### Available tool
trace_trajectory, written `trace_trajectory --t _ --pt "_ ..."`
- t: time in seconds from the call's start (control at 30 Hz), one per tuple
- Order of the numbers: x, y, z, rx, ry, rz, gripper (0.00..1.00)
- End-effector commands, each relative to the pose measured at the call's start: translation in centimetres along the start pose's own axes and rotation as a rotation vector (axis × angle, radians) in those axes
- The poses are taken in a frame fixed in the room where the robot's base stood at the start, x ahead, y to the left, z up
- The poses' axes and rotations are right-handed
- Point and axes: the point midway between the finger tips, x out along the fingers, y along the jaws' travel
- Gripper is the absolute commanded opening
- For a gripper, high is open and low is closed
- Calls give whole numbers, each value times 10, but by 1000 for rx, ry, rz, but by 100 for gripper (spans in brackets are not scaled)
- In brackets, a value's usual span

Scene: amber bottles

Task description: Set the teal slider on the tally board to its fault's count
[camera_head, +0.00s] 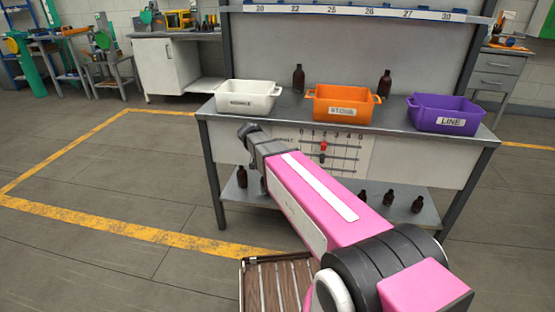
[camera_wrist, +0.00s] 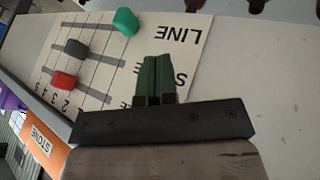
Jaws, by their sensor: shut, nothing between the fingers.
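The tally board (camera_wrist: 108,75) is a pale panel with dark rails, numbers and labels; one label reads LINE. It also shows on the bench front in the head view (camera_head: 350,140), partly behind my arm. In the wrist view the teal slider (camera_wrist: 126,21) sits on the rail beside LINE, at its label end. The dark grey slider (camera_wrist: 75,48) and red slider (camera_wrist: 63,80) sit on other rails, farther from the labels. My gripper (camera_wrist: 155,80) is shut and empty, over the label side of the board, apart from the teal slider. The teal slider is hidden in the head view.
On the bench stand a white bin (camera_head: 247,97), an orange STONE bin (camera_head: 342,105) and a purple LINE bin (camera_head: 443,115). Amber bottles stand behind them (camera_head: 298,79) and on the lower shelf (camera_head: 389,198). A slatted wooden surface (camera_head: 272,282) is at the front.

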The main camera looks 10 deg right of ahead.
Motion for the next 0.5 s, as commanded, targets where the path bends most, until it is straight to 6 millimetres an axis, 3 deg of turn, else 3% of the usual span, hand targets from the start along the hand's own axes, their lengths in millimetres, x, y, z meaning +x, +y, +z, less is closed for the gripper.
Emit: trace_trajectory --t 0.5 --pt "94 0 0 -1 -4 0 0"
